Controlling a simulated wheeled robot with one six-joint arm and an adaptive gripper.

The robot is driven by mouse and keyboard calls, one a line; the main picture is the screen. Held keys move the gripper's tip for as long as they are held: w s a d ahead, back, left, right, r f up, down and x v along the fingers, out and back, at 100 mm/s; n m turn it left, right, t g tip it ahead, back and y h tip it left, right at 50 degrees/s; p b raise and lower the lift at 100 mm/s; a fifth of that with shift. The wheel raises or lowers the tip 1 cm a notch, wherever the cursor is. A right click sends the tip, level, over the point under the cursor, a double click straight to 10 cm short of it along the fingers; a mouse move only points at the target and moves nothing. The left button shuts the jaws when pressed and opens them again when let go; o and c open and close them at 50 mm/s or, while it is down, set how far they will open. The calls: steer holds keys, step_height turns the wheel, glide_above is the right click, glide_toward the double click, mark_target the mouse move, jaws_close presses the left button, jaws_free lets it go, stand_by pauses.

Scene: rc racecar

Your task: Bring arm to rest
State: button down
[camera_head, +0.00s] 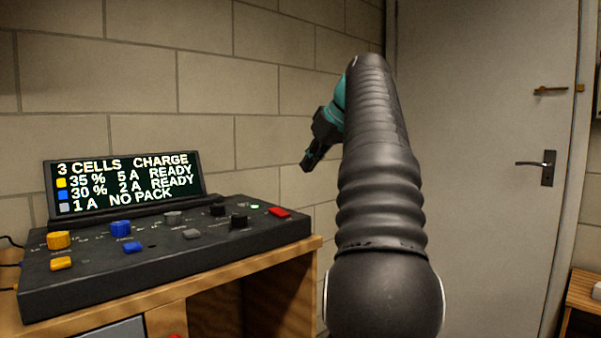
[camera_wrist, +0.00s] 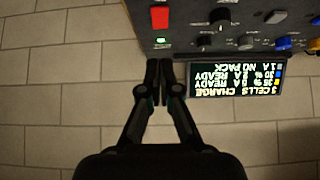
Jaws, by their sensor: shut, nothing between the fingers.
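My gripper (camera_head: 308,164) is at the end of my raised dark arm, right of the charger console in the head view, and points down and to the left. It is shut and empty. In the wrist view the fingers of my gripper (camera_wrist: 159,70) are together at the picture's centre, in front of the block wall. The charger console (camera_head: 180,262) lies beyond and beside them, apart from the gripper as far as the head view shows.
The console's display (camera_head: 125,183) reads "3 CELLS CHARGE", with two lines marked READY and one NO PACK. A wooden bench (camera_head: 270,262) bears the console. A red button (camera_head: 279,212) and a lit green lamp (camera_head: 255,206) are at its right end. A grey door (camera_head: 480,120) stands behind my arm.

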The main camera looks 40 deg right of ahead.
steer(key=shift+s+r, duration=0.25)
steer(key=shift+s, duration=0.05)
stand_by(0.5)
